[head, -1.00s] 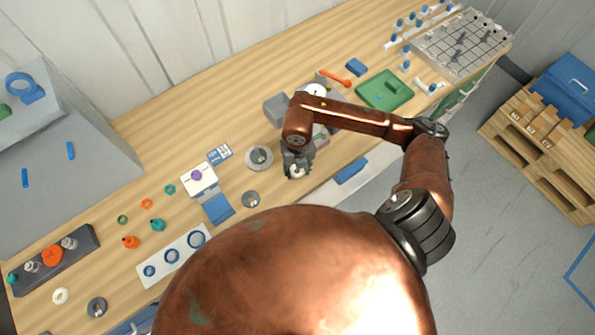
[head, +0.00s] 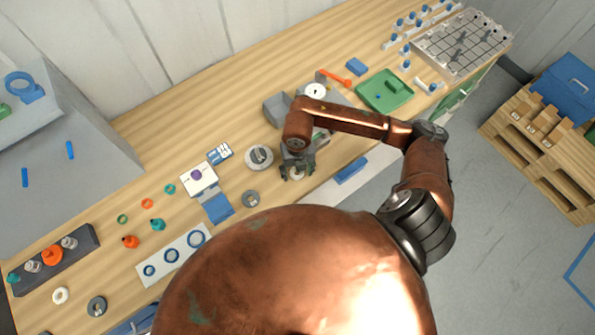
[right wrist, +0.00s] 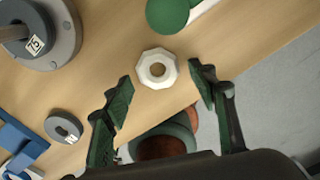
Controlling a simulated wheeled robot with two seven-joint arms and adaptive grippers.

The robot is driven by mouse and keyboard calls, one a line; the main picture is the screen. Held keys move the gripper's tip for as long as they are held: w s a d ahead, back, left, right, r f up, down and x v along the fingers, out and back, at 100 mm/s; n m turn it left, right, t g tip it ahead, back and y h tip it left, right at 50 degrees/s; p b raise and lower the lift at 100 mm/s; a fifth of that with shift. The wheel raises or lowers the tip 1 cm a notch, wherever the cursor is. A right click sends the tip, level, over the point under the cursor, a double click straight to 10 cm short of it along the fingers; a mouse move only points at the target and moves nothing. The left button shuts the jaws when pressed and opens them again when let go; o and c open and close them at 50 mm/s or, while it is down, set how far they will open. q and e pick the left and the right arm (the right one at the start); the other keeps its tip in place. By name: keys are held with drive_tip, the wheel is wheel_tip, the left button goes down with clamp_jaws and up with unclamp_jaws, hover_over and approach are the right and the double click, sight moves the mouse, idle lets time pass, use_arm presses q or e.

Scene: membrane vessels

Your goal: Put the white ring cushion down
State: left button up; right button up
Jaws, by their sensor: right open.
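The white ring cushion (right wrist: 145,77) lies flat on the wooden table near its front edge in the right wrist view. It is a small faceted white ring with a hole in the middle. My right gripper (right wrist: 159,92) is open around it, with one green-padded finger on each side and a gap to both. In the head view the right gripper (head: 297,174) is low over the table, and the cushion (head: 296,176) shows partly between its fingers. My left gripper is not in view.
A grey round weight (head: 259,157) and a smaller grey disc (head: 251,198) stand left of the gripper. A green tray (head: 398,91) lies to the right. Another pale ring (head: 61,296) lies at the far left. The table's front edge is close.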

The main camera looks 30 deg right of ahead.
drive_tip(key=shift+r, duration=0.2)
wheel_tip(320, 180, up, 12)
drive_tip(key=shift+f, duration=0.1)
idle(0.7)
